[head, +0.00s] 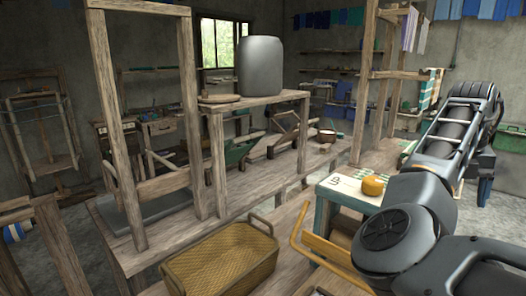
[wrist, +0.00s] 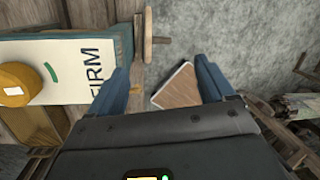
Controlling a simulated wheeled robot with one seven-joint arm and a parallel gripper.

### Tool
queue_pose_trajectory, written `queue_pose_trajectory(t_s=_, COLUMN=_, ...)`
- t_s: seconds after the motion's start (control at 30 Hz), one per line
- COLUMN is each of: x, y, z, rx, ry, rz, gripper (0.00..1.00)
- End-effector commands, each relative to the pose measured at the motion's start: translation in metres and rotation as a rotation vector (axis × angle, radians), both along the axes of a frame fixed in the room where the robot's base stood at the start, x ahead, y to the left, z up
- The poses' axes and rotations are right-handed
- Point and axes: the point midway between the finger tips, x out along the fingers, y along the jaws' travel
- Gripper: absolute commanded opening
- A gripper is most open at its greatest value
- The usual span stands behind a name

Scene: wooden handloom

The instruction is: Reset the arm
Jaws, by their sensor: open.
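My gripper (wrist: 162,82) shows in the wrist view with its two blue fingers spread wide apart. Nothing is held between them. Beyond the gap lie a grey floor and a small brown board (wrist: 174,86) with a pale edge, both apart from the fingers. In the head view my arm (head: 400,225) rises from the lower right, bends and reaches to the upper right. I cannot make out the fingertips clearly there.
A white-topped table (head: 345,188) with a yellow round object (head: 374,185) stands close left of my arm. A grey canister (head: 261,66) stands on a raised shelf. Loom posts crowd the left.

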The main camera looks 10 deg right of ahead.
Motion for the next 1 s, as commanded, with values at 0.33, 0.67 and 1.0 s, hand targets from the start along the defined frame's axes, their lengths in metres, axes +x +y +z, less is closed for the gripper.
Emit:
queue_pose_trajectory(t_s=0.33, x=-0.034, y=-0.049, z=-0.070, rx=-0.296, ry=0.098, rz=0.325, gripper=0.82)
queue_pose_trajectory(t_s=0.67, x=-0.076, y=-0.080, z=-0.127, rx=-0.659, ry=0.310, rz=0.847, gripper=0.82)
queue_pose_trajectory(t_s=1.0, x=-0.116, y=-0.058, z=-0.172, rx=-0.967, ry=0.567, rz=1.416, gripper=0.82)
